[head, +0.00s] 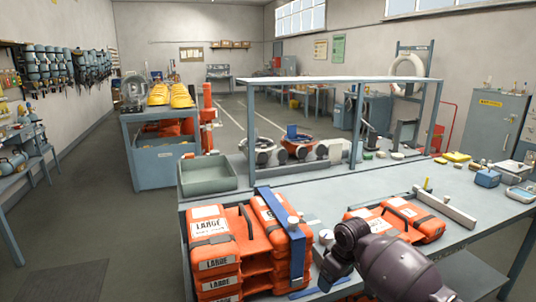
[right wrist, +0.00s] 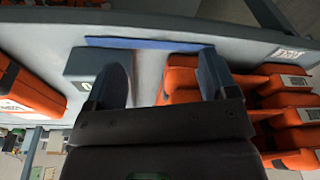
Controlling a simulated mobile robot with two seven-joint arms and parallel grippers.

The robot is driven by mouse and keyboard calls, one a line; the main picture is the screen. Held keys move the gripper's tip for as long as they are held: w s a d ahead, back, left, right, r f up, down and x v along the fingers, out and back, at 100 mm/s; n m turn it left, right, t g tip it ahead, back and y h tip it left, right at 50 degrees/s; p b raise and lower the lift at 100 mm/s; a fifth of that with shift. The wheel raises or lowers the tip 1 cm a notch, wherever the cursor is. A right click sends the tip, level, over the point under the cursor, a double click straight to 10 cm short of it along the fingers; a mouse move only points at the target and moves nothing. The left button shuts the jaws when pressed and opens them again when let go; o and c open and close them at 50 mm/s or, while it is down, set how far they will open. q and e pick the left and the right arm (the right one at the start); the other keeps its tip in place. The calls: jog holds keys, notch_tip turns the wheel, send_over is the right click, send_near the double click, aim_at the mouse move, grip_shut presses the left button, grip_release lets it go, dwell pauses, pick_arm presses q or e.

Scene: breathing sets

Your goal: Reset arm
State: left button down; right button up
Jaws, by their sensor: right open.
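My right arm comes in from the lower right of the head view, and its right gripper (head: 322,280) points down over the bench front, between two groups of orange cases. In the right wrist view the two fingers of the right gripper (right wrist: 160,82) stand wide apart with nothing held between them. Bare grey bench (right wrist: 145,70) and the edge of an orange case show past the fingers. My left gripper is in neither view.
Stacked orange cases labelled LARGE (head: 212,255) stand left of my gripper, with a blue upright strip (head: 282,232) against them. More orange cases (head: 410,220) lie to the right. A blue strip (right wrist: 150,43) lies on the bench. A green-grey tray (head: 207,177) sits behind.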

jog(key=s+f+m+t+y, duration=0.25)
jog(key=s+f+t, duration=0.25)
jog(key=s+f, duration=0.95)
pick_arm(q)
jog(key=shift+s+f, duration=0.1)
pick_arm(e)
jog(key=s+d+m+t+h, duration=0.1)
jog(key=s+d, duration=0.2)
jog(key=s, duration=0.3)
jog(key=s+d+r+m+t+h, duration=0.1)
jog(key=s+d+t, duration=0.1)
jog(key=s, duration=0.4)
jog(key=s+d+r+m+t+h, duration=0.1)
jog(key=s+d+m+t+h, duration=0.1)
jog(key=s+d, duration=0.2)
jog(key=s, duration=0.2)
jog(key=shift+s+d+r, duration=0.15)
jog(key=shift+s+d, duration=0.15)
jog(key=shift+s, duration=0.05)
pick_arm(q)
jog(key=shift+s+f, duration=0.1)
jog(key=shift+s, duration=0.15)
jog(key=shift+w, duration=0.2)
